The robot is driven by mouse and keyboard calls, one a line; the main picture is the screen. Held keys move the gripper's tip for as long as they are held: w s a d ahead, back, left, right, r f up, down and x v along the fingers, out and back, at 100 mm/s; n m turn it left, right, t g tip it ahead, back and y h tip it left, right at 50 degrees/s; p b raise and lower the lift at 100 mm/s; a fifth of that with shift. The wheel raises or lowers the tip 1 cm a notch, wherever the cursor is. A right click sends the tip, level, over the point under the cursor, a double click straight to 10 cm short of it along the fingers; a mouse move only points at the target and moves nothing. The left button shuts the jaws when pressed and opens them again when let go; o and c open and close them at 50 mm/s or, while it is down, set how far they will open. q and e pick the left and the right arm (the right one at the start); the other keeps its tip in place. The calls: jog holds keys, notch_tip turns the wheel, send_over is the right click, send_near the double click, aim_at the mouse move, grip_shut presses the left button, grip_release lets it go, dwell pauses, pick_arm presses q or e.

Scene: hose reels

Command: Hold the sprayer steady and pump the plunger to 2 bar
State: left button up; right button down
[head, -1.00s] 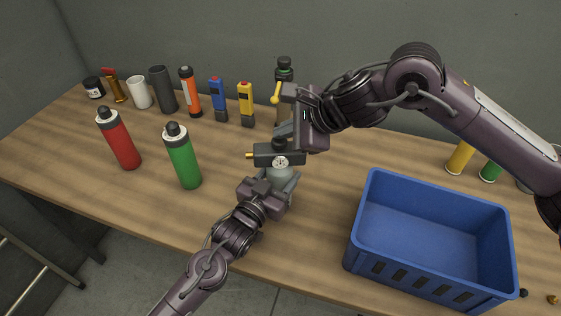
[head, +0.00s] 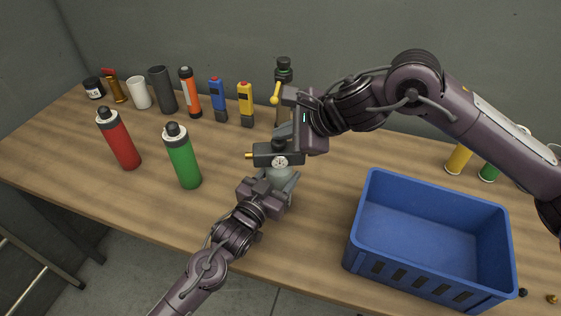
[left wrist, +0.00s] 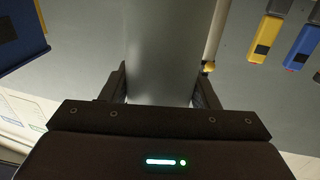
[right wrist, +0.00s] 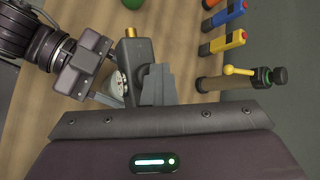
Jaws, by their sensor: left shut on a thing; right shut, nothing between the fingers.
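The sprayer has a grey body (head: 281,176), a dark head with a round white gauge (head: 281,162) and a brass nozzle (head: 249,155) pointing left. It stands upright on the bench. My left gripper (head: 276,187) is shut around its body; the grey body (left wrist: 163,50) fills the middle of the left wrist view. My right gripper (head: 285,133) is shut and empty, right above the sprayer's dark top knob (head: 279,142). In the right wrist view its fingers (right wrist: 158,88) overlap the sprayer head (right wrist: 141,60). I cannot tell whether they touch the knob. The gauge reading is too small to read.
A blue crate (head: 365,225) stands at the right. A red bottle (head: 120,140) and a green bottle (head: 183,158) stand left of the sprayer. Along the back are several tools and containers, including a dark-capped bottle with a yellow lever (head: 284,72). The front left of the bench is clear.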

aim_at(286, 143)
jog(key=shift+s+d+f, duration=0.15)
jog(key=shift+d+f, duration=0.05)
jog(key=shift+f, duration=0.4)
jog(key=shift+s+d+f, duration=0.1)
jog(key=shift+d+f, duration=0.05)
jog(key=shift+f, duration=0.4)
jog(key=shift+r, duration=0.1)
notch_tip(286, 143, up, 6)
jog(key=shift+w+f, duration=0.1)
jog(key=shift+a+r, duration=0.15)
jog(key=shift+r, duration=0.15)
dwell(2.0)
